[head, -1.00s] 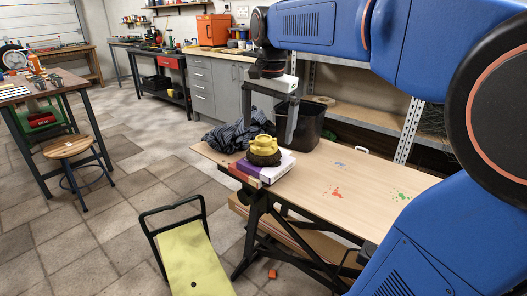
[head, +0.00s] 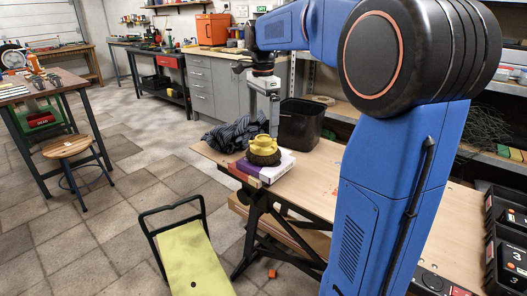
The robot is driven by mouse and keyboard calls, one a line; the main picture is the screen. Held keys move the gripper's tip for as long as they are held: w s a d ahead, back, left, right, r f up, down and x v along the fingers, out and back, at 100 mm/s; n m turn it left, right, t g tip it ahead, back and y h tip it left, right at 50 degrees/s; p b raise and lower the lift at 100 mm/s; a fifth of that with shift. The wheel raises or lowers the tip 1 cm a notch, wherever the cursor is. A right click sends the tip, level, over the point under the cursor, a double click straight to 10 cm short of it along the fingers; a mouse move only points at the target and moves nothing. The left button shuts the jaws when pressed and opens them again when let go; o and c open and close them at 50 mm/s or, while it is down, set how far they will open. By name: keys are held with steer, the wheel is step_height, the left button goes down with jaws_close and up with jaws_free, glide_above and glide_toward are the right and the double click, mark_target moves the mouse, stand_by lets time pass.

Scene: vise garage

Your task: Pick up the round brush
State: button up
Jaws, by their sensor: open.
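The round brush (head: 264,157) has a yellow top and dark bristles. It sits upright on a small stack of books (head: 276,169) at the left end of the wooden workbench (head: 318,178). My gripper (head: 273,130) points down just above and slightly right of the brush's yellow top. Its fingers are seen nearly edge-on, and it holds nothing that I can see. Whether a finger touches the brush cannot be told from this view.
A dark crumpled cloth (head: 233,134) lies left of the books. A black bin (head: 300,125) stands close behind. Black numbered bins (head: 508,240) are at the right.

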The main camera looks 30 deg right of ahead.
mark_target(264, 149)
step_height(264, 149, down, 11)
steer(key=shift+d+r, duration=0.1)
steer(key=shift+d, duration=0.05)
steer(key=c, duration=0.9)
step_height(264, 149, up, 10)
steer(key=shift+c, duration=0.2)
stand_by(0.4)
steer(key=o, duration=0.3)
steer(key=shift+d, duration=0.1)
